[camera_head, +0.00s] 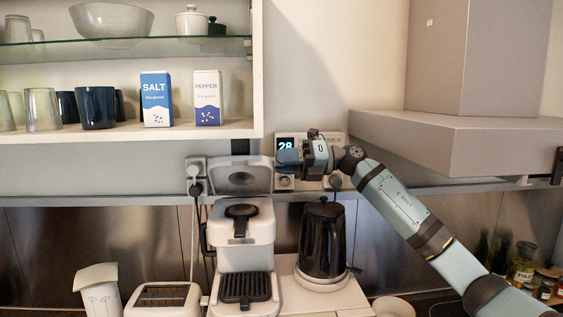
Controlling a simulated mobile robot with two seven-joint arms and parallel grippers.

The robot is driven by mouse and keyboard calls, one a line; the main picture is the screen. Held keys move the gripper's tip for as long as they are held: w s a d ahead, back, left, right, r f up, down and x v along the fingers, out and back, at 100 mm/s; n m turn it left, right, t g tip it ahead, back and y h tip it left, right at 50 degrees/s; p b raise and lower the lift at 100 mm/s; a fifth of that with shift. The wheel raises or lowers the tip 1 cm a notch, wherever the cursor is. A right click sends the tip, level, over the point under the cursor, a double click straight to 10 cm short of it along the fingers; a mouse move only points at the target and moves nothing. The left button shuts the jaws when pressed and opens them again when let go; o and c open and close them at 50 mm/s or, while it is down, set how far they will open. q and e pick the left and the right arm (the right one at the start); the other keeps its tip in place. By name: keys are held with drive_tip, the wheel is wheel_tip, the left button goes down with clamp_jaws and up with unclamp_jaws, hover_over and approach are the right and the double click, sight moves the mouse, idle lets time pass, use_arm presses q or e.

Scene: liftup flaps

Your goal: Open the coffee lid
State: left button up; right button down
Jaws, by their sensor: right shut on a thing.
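The white coffee machine (243,258) stands on the counter left of centre, with a black handle piece and a black drip grate at its front. Its grey lid (240,180) is raised and stands about upright behind the machine's top, its inner face with an oval recess toward me. My right gripper (279,160) is at the lid's upper right edge, shut on the lid. The exact contact at the fingertips is too small to make out. My left gripper is not in view.
A black kettle (322,240) stands close on the right, below my right arm. A toaster (163,300) stands on the left. A cupboard with mugs and a salt box (156,98) hangs above left. A range hood (460,145) juts out above right.

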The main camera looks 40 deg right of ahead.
drive_tip(key=shift+w+d+r+m, duration=0.1)
drive_tip(key=shift+w+r+m, duration=0.1)
drive_tip(key=shift+r+m, duration=0.1)
drive_tip(key=shift+f, duration=0.1)
